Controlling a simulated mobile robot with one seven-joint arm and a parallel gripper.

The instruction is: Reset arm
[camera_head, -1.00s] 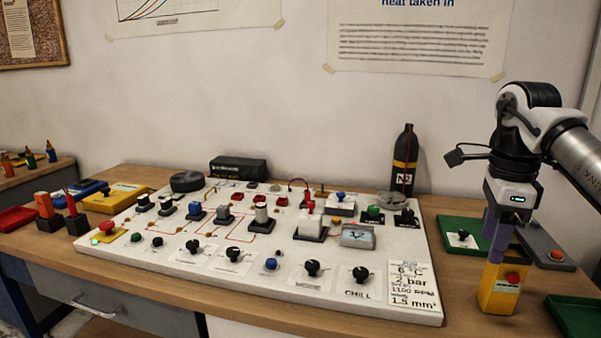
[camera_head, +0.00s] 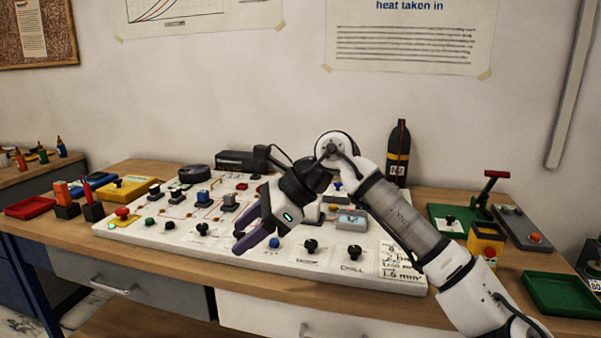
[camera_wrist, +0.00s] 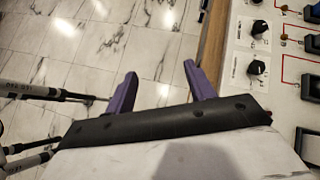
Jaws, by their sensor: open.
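My gripper (camera_head: 245,238) is open and empty, with its purple fingers pointing left and down over the front part of the white gauge board (camera_head: 312,268) in the head view. In the wrist view, the two fingers of my gripper (camera_wrist: 158,88) stand apart with only the marble floor between and beyond them. My arm reaches in from the lower right and hides part of the board's right half. The board carries several black knobs, one of which shows in the wrist view (camera_wrist: 257,68), along with switches and a printed card at its right end.
A yellow box (camera_head: 486,240), a green tray (camera_head: 565,292) and a red-handled lever (camera_head: 490,180) stand at the right. A black bottle (camera_head: 399,155) stands behind the board. A red tray (camera_head: 30,207) and yellow case (camera_head: 127,188) are at the left. Floor in front is clear.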

